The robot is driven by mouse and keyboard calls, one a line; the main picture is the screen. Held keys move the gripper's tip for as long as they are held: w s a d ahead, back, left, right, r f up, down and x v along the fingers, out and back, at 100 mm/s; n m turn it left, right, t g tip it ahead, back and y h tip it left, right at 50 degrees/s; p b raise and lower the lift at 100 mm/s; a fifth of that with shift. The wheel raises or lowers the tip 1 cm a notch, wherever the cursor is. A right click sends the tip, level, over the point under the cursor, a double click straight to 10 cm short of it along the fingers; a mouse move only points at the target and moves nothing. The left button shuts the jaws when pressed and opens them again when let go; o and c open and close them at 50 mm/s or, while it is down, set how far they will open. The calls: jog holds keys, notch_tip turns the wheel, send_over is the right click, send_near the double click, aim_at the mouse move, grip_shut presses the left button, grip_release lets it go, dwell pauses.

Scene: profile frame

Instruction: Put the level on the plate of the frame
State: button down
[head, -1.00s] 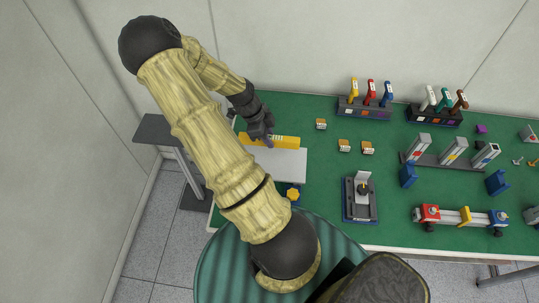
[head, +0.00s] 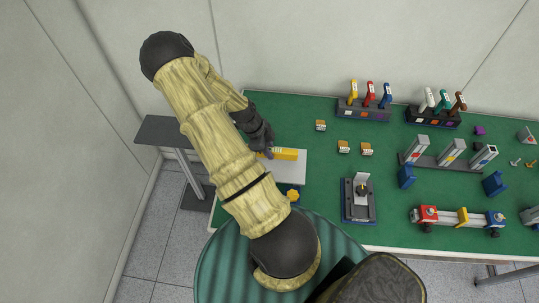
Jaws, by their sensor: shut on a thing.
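The level is a yellow bar (head: 284,154) at the left of the green table, in the head view. It is over the back part of a pale flat plate (head: 290,173). I cannot tell whether it touches the plate or is held just above it. My gripper (head: 267,151) is shut on the level near its left end. My arm hides the left part of the plate and the level's left end.
A yellow knob (head: 293,195) is just in front of the plate. Small orange-and-white blocks (head: 343,147) and a dark fixture (head: 359,200) stand to the right.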

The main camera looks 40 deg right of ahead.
notch_tip(320, 180, down, 4)
jog(key=shift+r+p, duration=0.15)
jog(key=shift+p, duration=0.65)
jog(key=shift+f, duration=0.25)
jog(key=shift+f, duration=0.2)
jog(key=c, duration=1.2)
grip_release()
jog(key=shift+r, duration=0.1)
jog(key=shift+r, duration=0.1)
